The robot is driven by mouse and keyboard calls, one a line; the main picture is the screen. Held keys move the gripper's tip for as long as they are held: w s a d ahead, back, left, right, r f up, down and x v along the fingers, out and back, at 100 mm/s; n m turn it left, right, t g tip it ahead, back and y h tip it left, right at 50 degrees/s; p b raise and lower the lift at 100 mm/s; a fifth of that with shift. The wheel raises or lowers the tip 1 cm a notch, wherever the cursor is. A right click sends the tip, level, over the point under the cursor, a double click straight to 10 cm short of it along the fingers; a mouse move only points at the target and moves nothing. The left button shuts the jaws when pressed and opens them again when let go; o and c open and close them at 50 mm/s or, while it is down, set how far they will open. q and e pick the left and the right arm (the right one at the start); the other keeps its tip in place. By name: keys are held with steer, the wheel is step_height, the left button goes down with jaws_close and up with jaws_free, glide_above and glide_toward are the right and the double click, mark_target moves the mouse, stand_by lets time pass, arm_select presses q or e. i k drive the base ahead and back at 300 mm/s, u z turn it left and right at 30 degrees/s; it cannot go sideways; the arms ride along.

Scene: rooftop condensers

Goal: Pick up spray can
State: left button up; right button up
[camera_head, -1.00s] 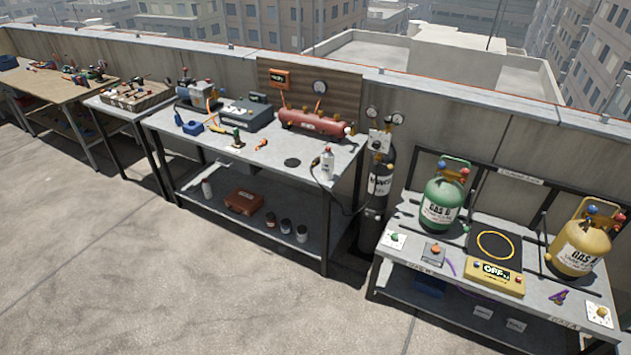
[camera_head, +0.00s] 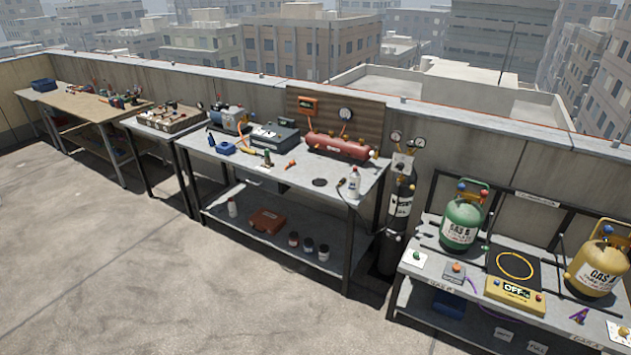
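Either could be the spray can; at this size I cannot tell which. Neither of my grippers is in view.
The middle bench also holds a red tank (camera_head: 338,146) and a grey case (camera_head: 274,137). A dark gas cylinder (camera_head: 400,205) stands right of it. The right bench bears a green tank (camera_head: 462,222) and a yellow tank (camera_head: 597,268). The concrete floor (camera_head: 150,280) in front is clear.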

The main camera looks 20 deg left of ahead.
mark_target(354, 179)
steer(key=u, duration=0.85)
steer(key=i, duration=0.75)
steer(key=u, duration=0.8)
steer(key=i, duration=1.85)
steer(key=z, duration=1.35)
steer(key=i, duration=0.65)
steer(key=z, duration=0.75)
